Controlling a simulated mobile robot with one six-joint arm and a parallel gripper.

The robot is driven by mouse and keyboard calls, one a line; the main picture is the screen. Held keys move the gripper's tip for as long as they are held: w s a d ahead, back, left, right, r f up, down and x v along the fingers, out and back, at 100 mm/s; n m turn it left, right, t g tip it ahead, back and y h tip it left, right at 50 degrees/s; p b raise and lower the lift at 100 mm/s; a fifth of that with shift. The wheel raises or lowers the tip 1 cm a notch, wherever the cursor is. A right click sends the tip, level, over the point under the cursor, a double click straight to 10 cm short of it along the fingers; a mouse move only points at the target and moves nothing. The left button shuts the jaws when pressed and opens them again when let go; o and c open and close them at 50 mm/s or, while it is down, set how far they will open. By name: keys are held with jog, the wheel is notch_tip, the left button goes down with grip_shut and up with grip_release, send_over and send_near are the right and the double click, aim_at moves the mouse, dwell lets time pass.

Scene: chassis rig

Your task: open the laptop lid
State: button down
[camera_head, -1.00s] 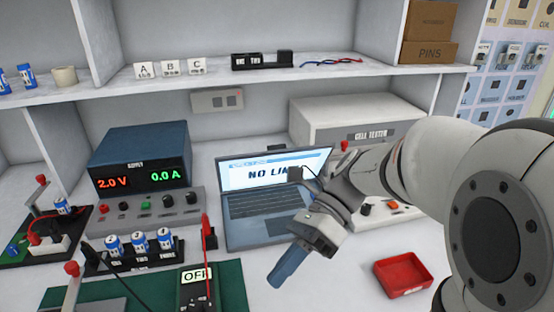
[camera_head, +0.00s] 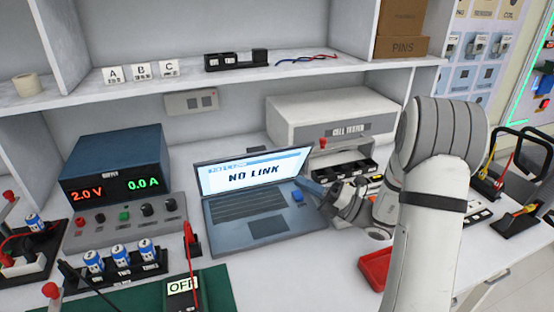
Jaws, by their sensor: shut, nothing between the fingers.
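The laptop (camera_head: 262,196) stands open on the bench, its lid raised and tilted back. My gripper (camera_head: 308,185) is shut and empty at the right side of the laptop, beside the right edge of the screen. The blue fingertips point left toward the lid; I cannot tell whether they touch it.
A blue power supply (camera_head: 117,170) stands to the left, with a battery holder (camera_head: 122,266) in front. A cell tester box (camera_head: 332,118) is behind my gripper. A red tray (camera_head: 374,268) sits at the front right, partly hidden by my arm. A shelf (camera_head: 220,78) hangs above.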

send_near(258, 156)
jog(key=shift+m, duration=0.3)
jog(key=x, duration=0.5)
jog(key=shift+w+a+b, duration=0.1)
jog(key=shift+a+b, duration=0.25)
jog(key=shift+a, duration=0.05)
